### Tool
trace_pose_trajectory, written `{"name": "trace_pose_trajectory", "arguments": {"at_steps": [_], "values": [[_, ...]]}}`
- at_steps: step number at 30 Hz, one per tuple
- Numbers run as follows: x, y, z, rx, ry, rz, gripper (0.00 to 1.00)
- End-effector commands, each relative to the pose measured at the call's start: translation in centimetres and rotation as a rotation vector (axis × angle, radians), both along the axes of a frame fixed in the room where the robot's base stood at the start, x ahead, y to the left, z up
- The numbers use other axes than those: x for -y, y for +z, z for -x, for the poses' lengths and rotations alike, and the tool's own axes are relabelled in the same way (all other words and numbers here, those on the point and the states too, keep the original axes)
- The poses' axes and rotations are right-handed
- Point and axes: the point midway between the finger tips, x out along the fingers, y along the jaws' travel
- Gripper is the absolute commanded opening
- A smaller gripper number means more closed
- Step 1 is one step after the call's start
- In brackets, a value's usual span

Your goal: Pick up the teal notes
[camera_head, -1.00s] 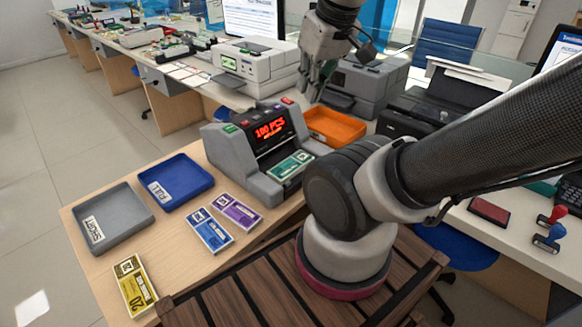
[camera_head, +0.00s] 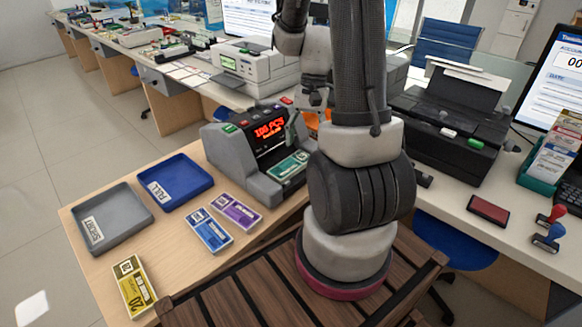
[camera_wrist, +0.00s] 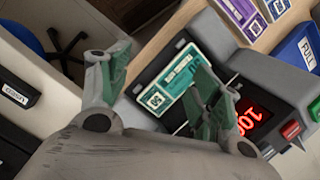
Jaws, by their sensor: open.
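The teal notes (camera_head: 289,165) lie as a banded bundle in the front slot of the grey counting machine (camera_head: 240,155), below its red display. The bundle also shows in the wrist view (camera_wrist: 170,82). My gripper (camera_wrist: 158,68) is open and empty, with its two fingers apart above the bundle, one towards each side in the wrist view. The right finger hides part of the bundle's edge and the machine there. In the head view my arm hides most of the gripper; one finger shows beside the display.
A purple bundle (camera_head: 238,211) and a blue bundle (camera_head: 209,230) lie left of the machine, with a yellow bundle (camera_head: 134,287) nearer the front. A blue tray (camera_head: 205,186) and a grey tray (camera_head: 139,208) stand behind. An orange tray (camera_head: 312,124) is mostly hidden by my arm.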

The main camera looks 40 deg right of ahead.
Motion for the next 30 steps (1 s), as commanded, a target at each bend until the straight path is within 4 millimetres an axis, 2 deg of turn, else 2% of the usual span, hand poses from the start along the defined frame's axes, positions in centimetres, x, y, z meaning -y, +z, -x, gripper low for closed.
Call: {"name": "trace_pose_trajectory", "arguments": {"at_steps": [1,3,5,7,11,19,25,30], "values": [[0.3,-1.5,-0.7,-0.024,-0.083,-0.006,0.64],[0.5,-2.9,-2.4,-0.034,-0.220,0.000,0.64],[0.7,-2.7,-4.1,-0.010,-0.330,0.014,0.64],[0.7,-2.6,-4.9,-0.004,-0.419,0.023,0.64],[0.6,-3.0,-5.0,-0.015,-0.489,0.033,0.64],[-0.3,-6.1,-4.8,-0.019,-0.493,0.034,0.64],[-1.1,-9.2,-4.7,-0.019,-0.492,0.033,0.64],[-1.3,-10.2,-4.7,-0.016,-0.492,0.034,0.64]]}}
